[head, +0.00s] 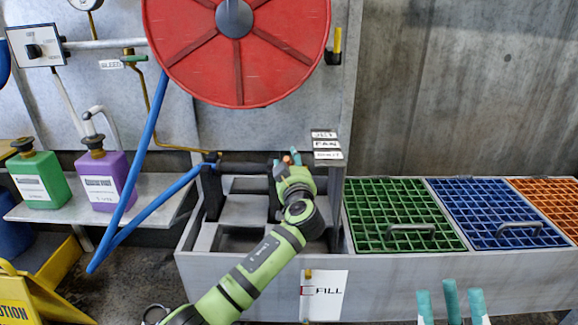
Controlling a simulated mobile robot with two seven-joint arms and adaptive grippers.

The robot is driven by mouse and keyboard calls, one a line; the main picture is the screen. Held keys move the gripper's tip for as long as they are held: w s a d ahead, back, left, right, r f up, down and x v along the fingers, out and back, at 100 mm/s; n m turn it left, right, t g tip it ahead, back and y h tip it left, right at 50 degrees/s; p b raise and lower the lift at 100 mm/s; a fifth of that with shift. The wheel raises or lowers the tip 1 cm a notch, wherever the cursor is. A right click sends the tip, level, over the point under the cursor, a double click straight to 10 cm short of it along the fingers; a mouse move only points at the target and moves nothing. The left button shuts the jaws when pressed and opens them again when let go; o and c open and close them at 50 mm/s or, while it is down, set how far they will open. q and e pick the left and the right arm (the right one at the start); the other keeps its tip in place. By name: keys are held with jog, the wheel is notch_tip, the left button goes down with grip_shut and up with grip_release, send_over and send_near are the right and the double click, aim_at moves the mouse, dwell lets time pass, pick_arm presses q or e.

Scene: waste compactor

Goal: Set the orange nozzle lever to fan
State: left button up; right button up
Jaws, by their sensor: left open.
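The spray nozzle (243,168) is a dark horizontal cylinder at the end of the blue hose, lying across the top of the grey basin. A small orange piece, apparently the lever (287,160), shows between the teal fingertips of my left gripper (286,160). That gripper is open around or right beside it; contact cannot be told, and the gripper hides most of the lever. A stack of labels (326,145) stands just right of it, with FAN in the middle. My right gripper (451,302) shows only its teal fingertips at the bottom right, away from the nozzle.
A red hose reel (235,50) hangs above the nozzle. The blue hose (143,160) runs down on the left. Green and blue grates (400,215) cover the basin to the right. Green and purple jugs (103,180) stand on a shelf at left. A yellow caution sign (30,298) is at lower left.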

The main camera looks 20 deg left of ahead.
pick_arm(q)
jog(key=shift+w+a, duration=0.1)
jog(key=shift+w, duration=0.15)
grip_shut()
